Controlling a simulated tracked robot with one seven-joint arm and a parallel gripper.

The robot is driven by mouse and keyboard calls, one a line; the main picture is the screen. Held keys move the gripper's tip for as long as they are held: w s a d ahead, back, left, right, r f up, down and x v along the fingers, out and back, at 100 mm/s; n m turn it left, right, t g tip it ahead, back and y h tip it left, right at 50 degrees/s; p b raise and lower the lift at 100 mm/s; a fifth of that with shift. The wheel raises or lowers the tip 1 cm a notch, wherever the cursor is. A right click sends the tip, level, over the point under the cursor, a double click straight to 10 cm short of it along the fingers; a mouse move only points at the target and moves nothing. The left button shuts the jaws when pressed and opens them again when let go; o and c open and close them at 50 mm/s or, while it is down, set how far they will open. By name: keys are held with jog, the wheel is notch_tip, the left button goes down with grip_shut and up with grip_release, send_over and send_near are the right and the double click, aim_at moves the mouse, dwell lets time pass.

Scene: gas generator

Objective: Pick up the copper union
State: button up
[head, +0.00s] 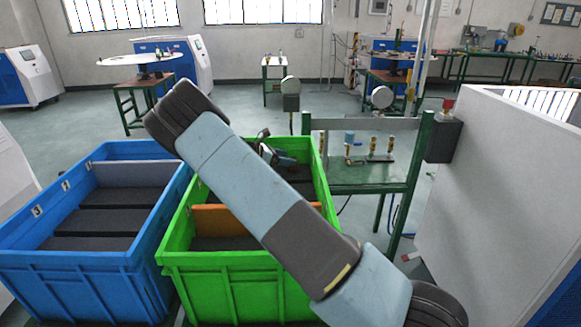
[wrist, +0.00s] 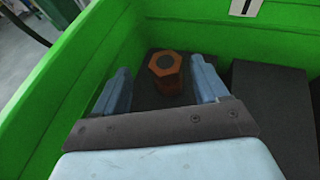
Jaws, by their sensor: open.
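The copper union (wrist: 165,70) is an orange-brown hexagonal piece with a dark round hole in its top. In the wrist view it stands on the dark floor of the green crate (wrist: 70,85), near a corner. My gripper (wrist: 162,88) is open, with one blue-grey finger to each side of the union in the picture. I cannot tell whether the fingers are level with it; no contact shows. In the head view my arm reaches over the green crate (head: 235,290), and the union is hidden there.
The green crate's walls rise close around my gripper. Dark blocks (wrist: 255,90) lie to the right inside it. A blue crate (head: 90,280) stands to the left. A green table (head: 370,178) with brass fittings stands behind, and a white cabinet (head: 500,190) is at right.

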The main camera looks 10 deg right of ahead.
jog(key=shift+s+x, duration=0.1)
jog(key=shift+x, duration=1.3)
jog(key=shift+s+x, duration=0.15)
jog(key=shift+x, duration=1.2)
jog(key=shift+c, duration=0.2)
jog(key=c, duration=1.1)
